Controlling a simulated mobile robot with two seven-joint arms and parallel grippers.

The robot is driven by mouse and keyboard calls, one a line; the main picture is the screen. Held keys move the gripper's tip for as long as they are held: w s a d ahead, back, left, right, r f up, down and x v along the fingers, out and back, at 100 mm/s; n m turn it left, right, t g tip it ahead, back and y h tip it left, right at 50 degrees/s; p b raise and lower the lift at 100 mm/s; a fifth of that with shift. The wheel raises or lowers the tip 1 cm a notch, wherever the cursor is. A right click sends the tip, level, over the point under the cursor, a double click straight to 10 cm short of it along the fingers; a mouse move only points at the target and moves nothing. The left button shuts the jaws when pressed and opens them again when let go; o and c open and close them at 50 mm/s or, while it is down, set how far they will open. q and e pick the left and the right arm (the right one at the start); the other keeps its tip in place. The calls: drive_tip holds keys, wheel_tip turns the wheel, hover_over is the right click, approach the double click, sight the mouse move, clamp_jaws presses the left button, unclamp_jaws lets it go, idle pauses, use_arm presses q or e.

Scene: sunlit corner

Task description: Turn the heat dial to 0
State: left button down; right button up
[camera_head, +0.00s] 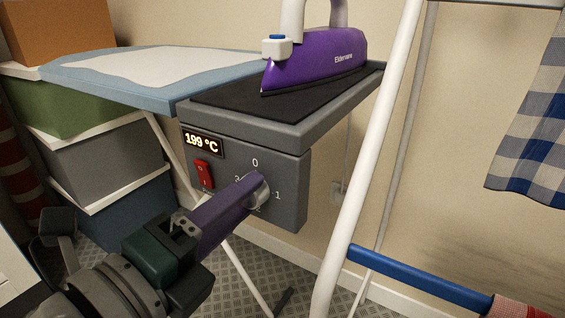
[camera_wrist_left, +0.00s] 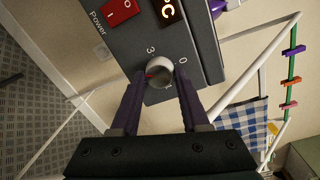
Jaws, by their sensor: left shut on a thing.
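The heat dial (camera_head: 259,190) is a round silver knob on the front of a grey control box (camera_head: 284,190), with numbers around it; 0 is at the top, and 1 and 3 show. My left gripper (camera_head: 250,190) is shut on the dial, its purple fingers on either side of it. In the left wrist view the dial (camera_wrist_left: 159,73) sits between the fingertips, with a red mark on its face toward the left, near and below the 3. My right gripper is not in view. A display (camera_head: 202,143) reads 199 °C, beside a red power switch (camera_head: 204,173).
A purple iron (camera_head: 315,65) stands on the dark plate above the box, joined to a blue-edged ironing board (camera_head: 110,95). Stacked boxes (camera_head: 100,155) stand at left. A white rack frame (camera_head: 365,160) with a blue rail (camera_head: 415,272) stands close at right.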

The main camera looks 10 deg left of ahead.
use_arm(q)
drive_tip(key=m+p, duration=0.1)
drive_tip(key=m, duration=1.4)
drive_tip(key=m+t+h+p, duration=0.1)
drive_tip(key=m, duration=1.4)
drive_tip(key=shift+w+a+f+p, duration=0.1)
drive_tip(key=shift+a+f+p, duration=0.1)
drive_tip(key=shift+p, duration=0.15)
idle(0.7)
idle(0.6)
drive_tip(key=shift+c, duration=2)
unclamp_jaws()
